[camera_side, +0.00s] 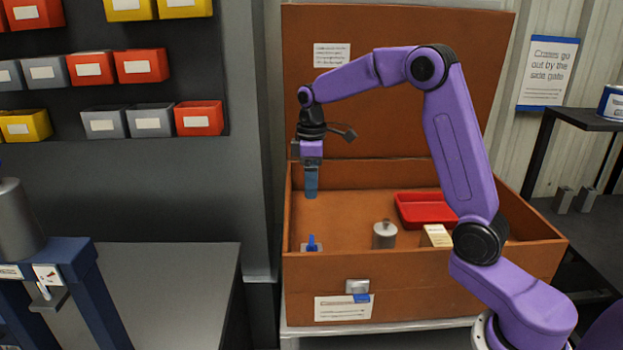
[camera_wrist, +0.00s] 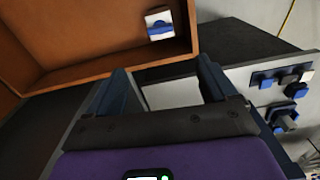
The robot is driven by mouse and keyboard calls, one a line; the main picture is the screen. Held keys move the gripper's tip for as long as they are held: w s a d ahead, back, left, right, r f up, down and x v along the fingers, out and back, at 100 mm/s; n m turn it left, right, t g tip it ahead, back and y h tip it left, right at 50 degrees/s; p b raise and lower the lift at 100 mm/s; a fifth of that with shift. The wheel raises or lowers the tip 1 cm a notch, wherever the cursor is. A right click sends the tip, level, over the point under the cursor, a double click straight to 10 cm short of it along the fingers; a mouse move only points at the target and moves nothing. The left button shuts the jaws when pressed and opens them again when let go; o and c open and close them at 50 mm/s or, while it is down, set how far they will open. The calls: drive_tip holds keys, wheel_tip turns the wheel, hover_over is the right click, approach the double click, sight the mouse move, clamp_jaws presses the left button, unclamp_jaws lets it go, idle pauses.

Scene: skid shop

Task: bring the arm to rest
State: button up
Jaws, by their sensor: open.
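My purple arm reaches over the open brown box from the right in the side view.
The brown box (camera_side: 430,276) has its lid raised behind the arm. Inside are a red tray (camera_side: 420,210), a grey weight-like cylinder (camera_side: 384,235) and a cream block (camera_side: 437,236). A blue frame (camera_side: 85,290) stands left on a grey bench (camera_side: 180,290). A dark shelf (camera_side: 580,118) is at right.

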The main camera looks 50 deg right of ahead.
drive_tip(key=s+a+n, duration=0.2)
drive_tip(key=s+a, duration=0.9)
drive_tip(key=s, duration=0.4)
drive_tip(key=s+d+f+n, duration=0.1)
drive_tip(key=s+f+n, duration=0.1)
drive_tip(key=s, duration=1.8)
drive_tip(key=shift+s+d, duration=0.15)
drive_tip(key=shift+d, duration=0.1)
